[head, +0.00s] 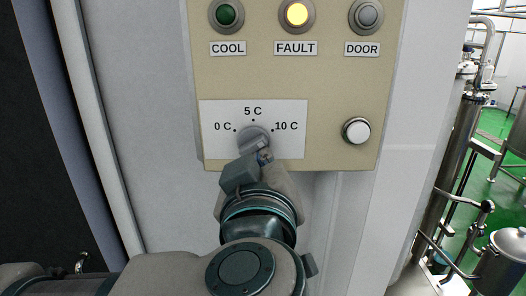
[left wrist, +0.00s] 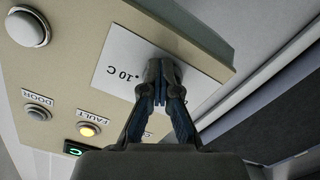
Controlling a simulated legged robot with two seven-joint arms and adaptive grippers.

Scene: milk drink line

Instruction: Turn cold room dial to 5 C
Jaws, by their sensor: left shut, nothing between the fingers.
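The grey cold room dial (head: 253,136) is on a white plate (head: 211,148) marked 0 C, 5 C and 10 C, low on a beige panel (head: 335,85). My left gripper (head: 263,156) is at the dial's lower edge and covers part of it, so I cannot tell where the dial points. In the left wrist view the fingers (left wrist: 160,85) are shut, in front of the white plate (left wrist: 118,53) near the 10 C mark. The dial is hidden there behind the fingertips. I cannot tell whether they touch it. My right gripper is not in view.
Above the dial are a dark green COOL lamp (head: 226,13), a lit yellow FAULT lamp (head: 297,13) and a grey DOOR lamp (head: 369,15). A white button (head: 356,130) sits right of the dial. Steel pipes and vessels (head: 460,140) stand at the far right.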

